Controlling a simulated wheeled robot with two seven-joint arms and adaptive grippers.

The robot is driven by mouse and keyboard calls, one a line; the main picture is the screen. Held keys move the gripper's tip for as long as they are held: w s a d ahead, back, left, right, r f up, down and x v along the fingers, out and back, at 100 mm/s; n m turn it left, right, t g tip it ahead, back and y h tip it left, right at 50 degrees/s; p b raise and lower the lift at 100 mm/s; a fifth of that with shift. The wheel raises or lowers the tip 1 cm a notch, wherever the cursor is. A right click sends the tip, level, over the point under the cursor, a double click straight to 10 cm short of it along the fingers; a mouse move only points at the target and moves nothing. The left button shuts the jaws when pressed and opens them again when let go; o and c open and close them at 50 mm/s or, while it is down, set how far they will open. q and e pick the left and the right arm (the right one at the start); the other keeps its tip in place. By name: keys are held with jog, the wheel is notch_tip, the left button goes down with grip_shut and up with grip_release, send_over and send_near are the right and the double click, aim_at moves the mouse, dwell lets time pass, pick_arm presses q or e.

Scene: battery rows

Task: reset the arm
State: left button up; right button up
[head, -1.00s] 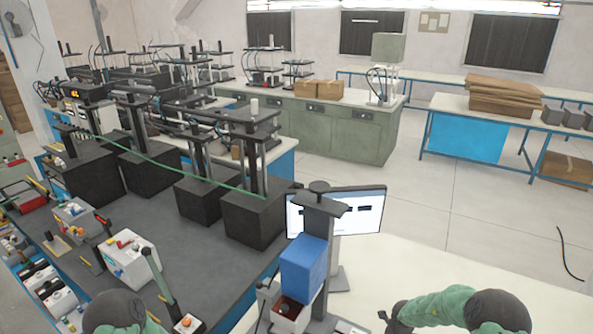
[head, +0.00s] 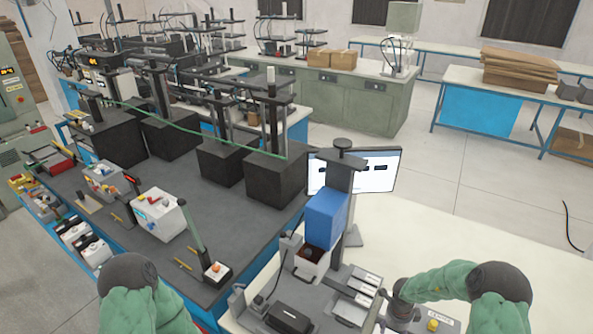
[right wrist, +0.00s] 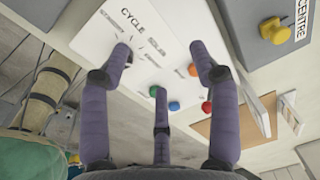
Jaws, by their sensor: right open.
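My right arm (head: 445,283), green-sleeved, reaches in from the lower right in the head view, over the near white table. In the right wrist view my right gripper (right wrist: 161,55) has its purple fingers spread apart, with nothing between them. Beyond the fingers is a white panel (right wrist: 135,35) marked CYCLE, with green, blue, orange and red buttons. I cannot tell whether the fingers touch it. My left arm (head: 135,290) shows at the bottom left of the head view. Its gripper is out of view.
A blue block (head: 327,217) stands at a station in front of a monitor (head: 378,172). A dark bench (head: 150,255) to the left carries black machines and a white box (head: 158,214). A yellow knob (right wrist: 273,30) sits right of the panel.

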jog(key=s+a+f+n, duration=0.1)
jog(key=s+a+n, duration=0.1)
jog(key=s+n, duration=0.1)
jog(key=s+a+f+n+t, duration=0.1)
jog(key=s+a+f+n, duration=0.1)
jog(key=s+n, duration=0.1)
jog(key=s+a+f+n, duration=0.2)
jog(key=s+n, duration=0.2)
jog(key=n, duration=0.1)
jog(key=shift+a+f+n, duration=0.25)
jog(key=shift+a+n, duration=0.05)
jog(key=shift+a, duration=0.1)
jog(key=s+a+r+n+g+y, duration=0.1)
jog(key=s+a+n+y, duration=0.4)
jog(key=s+a+n, duration=0.75)
jog(key=a+f+b, duration=0.1)
jog(key=f+b, duration=1)
jog(key=b, duration=0.1)
jog(key=a+f+m+b, duration=0.1)
jog(key=a+f+b, duration=0.1)
jog(key=f+b, duration=0.9)
jog(key=shift+s+a+f+b, duration=0.2)
jog(key=shift+s+a+b, duration=0.05)
jog(key=shift+b, duration=0.35)
